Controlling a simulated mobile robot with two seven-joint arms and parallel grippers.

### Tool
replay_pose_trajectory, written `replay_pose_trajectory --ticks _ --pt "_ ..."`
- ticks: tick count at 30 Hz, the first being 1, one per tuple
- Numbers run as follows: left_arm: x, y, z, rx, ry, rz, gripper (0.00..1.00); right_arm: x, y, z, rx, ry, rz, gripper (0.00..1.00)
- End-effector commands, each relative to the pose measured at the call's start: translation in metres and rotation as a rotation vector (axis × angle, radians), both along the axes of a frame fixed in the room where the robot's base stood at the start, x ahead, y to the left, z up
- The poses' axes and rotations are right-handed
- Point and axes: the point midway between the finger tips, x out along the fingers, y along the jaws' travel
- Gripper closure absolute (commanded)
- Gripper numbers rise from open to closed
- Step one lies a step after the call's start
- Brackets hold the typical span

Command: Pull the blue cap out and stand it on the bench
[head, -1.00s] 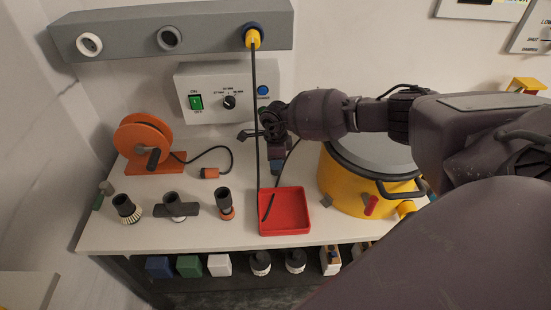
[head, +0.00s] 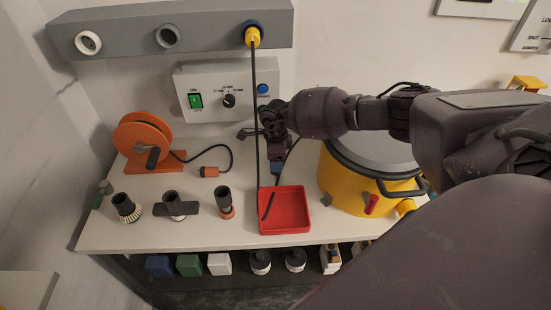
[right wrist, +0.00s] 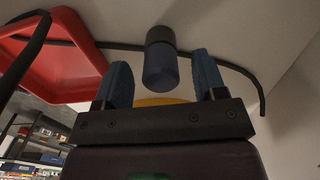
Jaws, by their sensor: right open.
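The blue cap (right wrist: 161,68) shows in the right wrist view as a short cylinder with a blue end towards me and a black end against the pale bench (right wrist: 205,24). It appears to stand upright there. My right gripper (right wrist: 158,80) is open, with one blue finger on each side of the cap and a visible gap to both. In the head view my right gripper (head: 277,167) points down over the bench, behind the red tray; the cap is mostly hidden there. My left gripper is not in view.
The red tray (head: 302,229) is in front, the yellow drum (head: 345,185) to the right. A black hose (head: 256,110) hangs from the yellow plug (head: 253,40) on the wall rail. An orange reel (head: 143,137) and dark nozzles (head: 125,206) occupy the left of the bench.

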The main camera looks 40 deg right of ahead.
Motion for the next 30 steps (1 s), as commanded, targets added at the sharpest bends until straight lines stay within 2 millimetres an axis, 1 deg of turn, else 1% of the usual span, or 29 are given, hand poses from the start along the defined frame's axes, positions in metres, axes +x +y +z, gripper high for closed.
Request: replay_pose_trajectory --ticks 1,6,12,15,18,21,30 --pt "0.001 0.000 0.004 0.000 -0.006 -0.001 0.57 0.002 -0.001 0.011 -0.001 -0.005 0.000 0.36" --pt "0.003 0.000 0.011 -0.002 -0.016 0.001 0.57 0.002 -0.001 0.042 -0.002 -0.007 0.001 0.36" --pt "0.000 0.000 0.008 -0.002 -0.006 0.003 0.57 0.001 -0.001 0.077 -0.001 -0.006 0.000 0.36" --pt "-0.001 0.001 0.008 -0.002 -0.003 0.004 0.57 0.001 -0.001 0.089 -0.001 -0.004 0.000 0.36" --pt "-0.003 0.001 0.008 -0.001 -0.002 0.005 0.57 0.001 -0.001 0.097 0.000 -0.004 0.000 0.36" --pt "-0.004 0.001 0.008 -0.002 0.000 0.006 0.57 0.001 0.000 0.102 0.000 -0.004 0.000 0.36" --pt "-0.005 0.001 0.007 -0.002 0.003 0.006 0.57 0.001 0.000 0.103 0.000 -0.002 0.000 0.36"
